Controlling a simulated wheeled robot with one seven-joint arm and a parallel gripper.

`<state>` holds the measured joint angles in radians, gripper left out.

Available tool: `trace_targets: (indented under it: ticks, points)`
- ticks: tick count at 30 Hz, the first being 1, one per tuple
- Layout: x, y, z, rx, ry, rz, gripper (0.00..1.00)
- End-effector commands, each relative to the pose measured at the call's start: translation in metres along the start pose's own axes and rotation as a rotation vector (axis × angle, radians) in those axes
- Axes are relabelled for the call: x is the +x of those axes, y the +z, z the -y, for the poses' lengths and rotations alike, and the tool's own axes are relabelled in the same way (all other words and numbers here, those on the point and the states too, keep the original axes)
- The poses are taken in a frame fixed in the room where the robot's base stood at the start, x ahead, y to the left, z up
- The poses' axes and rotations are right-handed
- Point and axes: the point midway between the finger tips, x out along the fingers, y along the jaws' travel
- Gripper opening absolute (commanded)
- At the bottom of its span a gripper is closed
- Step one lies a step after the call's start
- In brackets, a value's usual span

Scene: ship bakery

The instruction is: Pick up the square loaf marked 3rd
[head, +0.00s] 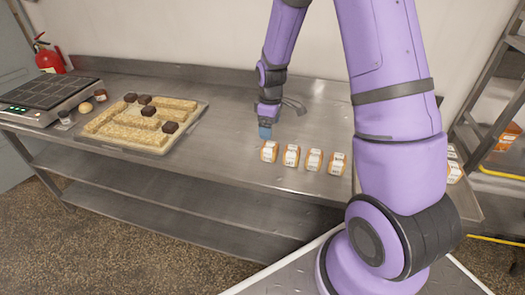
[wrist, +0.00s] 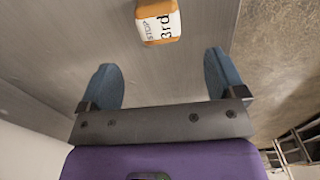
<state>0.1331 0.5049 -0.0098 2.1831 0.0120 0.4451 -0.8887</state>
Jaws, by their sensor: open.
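The loaf marked 3rd is a small squarish orange-brown loaf with a white label (wrist: 158,22). It lies on the steel counter at the top middle of the wrist view, its far end at the frame's edge. My gripper (wrist: 162,74) is open and empty, and the loaf is ahead of its blue fingertips, not between them. In the head view my gripper (head: 265,132) points down just behind the leftmost loaf (head: 269,152) of a short row. The row's labels are too small to read there, but this loaf is the nearest to my gripper.
Other labelled loaves (head: 291,156) stand close by to the right, with narrow gaps. A tray (head: 160,150) of long pale bars and dark cubes is on the left. Beyond it are a scale (head: 45,95) and a fire extinguisher (head: 48,55). The counter between tray and loaves is clear.

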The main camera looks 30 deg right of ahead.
Motion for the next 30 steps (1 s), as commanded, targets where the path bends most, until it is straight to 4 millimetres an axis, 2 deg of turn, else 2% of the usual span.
trace_targets:
  ticks: [15,23,30]
  points:
    - [0.061,0.001,-0.002,-0.016,-0.008,0.007,0.89]
    - [0.077,0.003,-0.002,-0.015,-0.008,0.007,0.89]
    - [0.109,0.006,-0.002,-0.016,-0.008,0.007,0.89]
